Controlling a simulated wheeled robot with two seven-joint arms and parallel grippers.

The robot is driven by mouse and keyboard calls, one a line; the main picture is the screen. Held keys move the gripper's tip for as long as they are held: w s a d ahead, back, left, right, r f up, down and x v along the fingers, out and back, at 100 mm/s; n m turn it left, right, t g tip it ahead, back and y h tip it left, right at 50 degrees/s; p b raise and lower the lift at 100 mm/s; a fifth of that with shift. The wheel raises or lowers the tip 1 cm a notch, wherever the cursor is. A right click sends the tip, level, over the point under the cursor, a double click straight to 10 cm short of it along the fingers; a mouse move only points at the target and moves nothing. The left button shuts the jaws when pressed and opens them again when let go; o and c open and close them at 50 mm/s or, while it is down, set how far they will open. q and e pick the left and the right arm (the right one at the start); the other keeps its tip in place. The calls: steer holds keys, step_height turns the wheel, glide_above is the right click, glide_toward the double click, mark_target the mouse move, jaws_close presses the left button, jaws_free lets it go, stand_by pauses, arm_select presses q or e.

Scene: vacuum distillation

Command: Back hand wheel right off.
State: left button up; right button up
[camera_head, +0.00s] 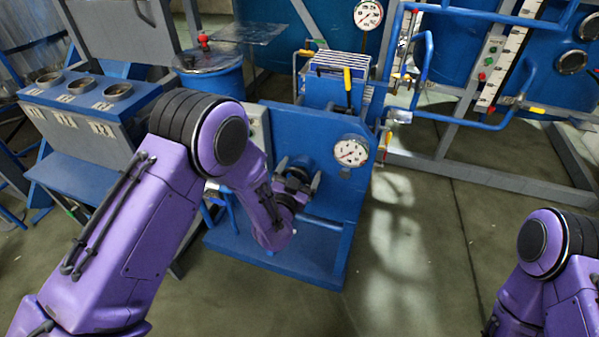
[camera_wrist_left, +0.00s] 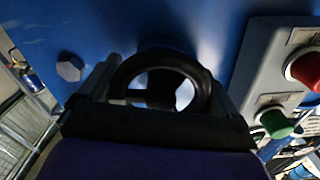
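The black hand wheel (camera_wrist_left: 160,57) is a round ring on the front of a blue panel (camera_head: 315,134). In the wrist view it fills the space between the two fingers of my left gripper (camera_wrist_left: 162,80). The fingers sit on opposite sides of its rim, with no clear gap. In the head view my left gripper (camera_head: 298,174) reaches the panel front, and the wheel is mostly hidden between its fingers. My right arm shows at the lower right, with its gripper out of the picture.
A white-faced gauge (camera_head: 351,151) sits right of the wheel. A grey box with a red knob (camera_wrist_left: 305,68) and a green knob (camera_wrist_left: 276,122) is close by. A hex bolt (camera_wrist_left: 70,67) is left of the wheel. Open floor (camera_head: 420,250) lies to the right.

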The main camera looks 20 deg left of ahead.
arm_select(q)
steer(key=shift+c, duration=1.2)
steer(key=n, duration=0.4)
steer(key=n+b, duration=0.1)
steer(key=n, duration=0.3)
steer(key=shift+a+n, duration=0.15)
steer(key=shift+n, duration=0.15)
steer(key=n, duration=0.5)
steer(key=shift+f+b, duration=0.15)
steer(key=shift+b, duration=0.25)
steer(key=shift+n+b, duration=0.45)
steer(key=shift+n, duration=1.85)
